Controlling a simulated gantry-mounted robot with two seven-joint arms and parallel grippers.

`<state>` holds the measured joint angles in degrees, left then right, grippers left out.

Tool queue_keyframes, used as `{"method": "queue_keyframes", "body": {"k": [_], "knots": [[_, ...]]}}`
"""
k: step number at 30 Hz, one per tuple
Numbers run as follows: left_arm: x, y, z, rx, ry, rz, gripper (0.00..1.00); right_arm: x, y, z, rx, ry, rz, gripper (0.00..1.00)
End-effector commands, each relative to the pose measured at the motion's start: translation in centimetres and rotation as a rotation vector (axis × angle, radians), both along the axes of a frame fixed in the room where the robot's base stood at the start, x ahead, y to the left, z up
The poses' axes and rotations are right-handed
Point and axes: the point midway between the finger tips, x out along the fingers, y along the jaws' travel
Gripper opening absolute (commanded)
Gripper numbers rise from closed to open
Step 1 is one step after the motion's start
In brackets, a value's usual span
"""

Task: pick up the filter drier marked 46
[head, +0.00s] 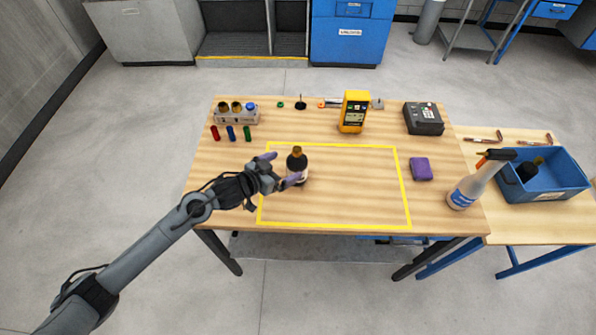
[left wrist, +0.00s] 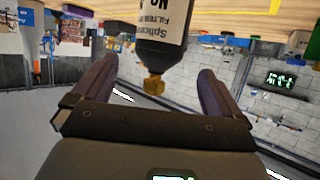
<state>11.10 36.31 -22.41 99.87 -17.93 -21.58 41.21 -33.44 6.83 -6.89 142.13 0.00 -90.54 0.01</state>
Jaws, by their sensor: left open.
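A dark filter drier (head: 297,167) with a brass top and a white label stands upright on the table, inside the yellow outline near its left side. In the left wrist view the filter drier (left wrist: 163,42) shows upside down, with printed text on its label; the number on it cannot be read. My left gripper (head: 279,169) is open, with its purple fingers beside the drier. In the left wrist view the open fingers (left wrist: 158,85) point toward the drier, which lies between their lines. The right gripper is not in view.
A rack (head: 236,116) with several fittings stands at the back left. A yellow meter (head: 354,112), a dark device (head: 424,118) and a purple block (head: 421,169) are on the table. A spray bottle (head: 468,187) and a blue bin (head: 552,182) with a dark item are at right.

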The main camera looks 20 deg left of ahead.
Motion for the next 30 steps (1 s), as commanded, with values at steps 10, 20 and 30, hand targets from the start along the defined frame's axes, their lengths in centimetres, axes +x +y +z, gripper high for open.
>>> {"method": "queue_keyframes", "body": {"k": [10, 20, 30], "knots": [[2.9, -1.3, -1.3, -0.001, -0.001, -0.001, 1.0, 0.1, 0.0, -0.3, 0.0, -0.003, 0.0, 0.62], [5.5, -2.6, -3.0, -0.001, 0.001, -0.001, 1.0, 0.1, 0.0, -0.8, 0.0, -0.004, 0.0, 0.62], [7.1, -3.3, -3.7, 0.0, 0.001, 0.0, 1.0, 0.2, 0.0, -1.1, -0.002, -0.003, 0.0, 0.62]]}}
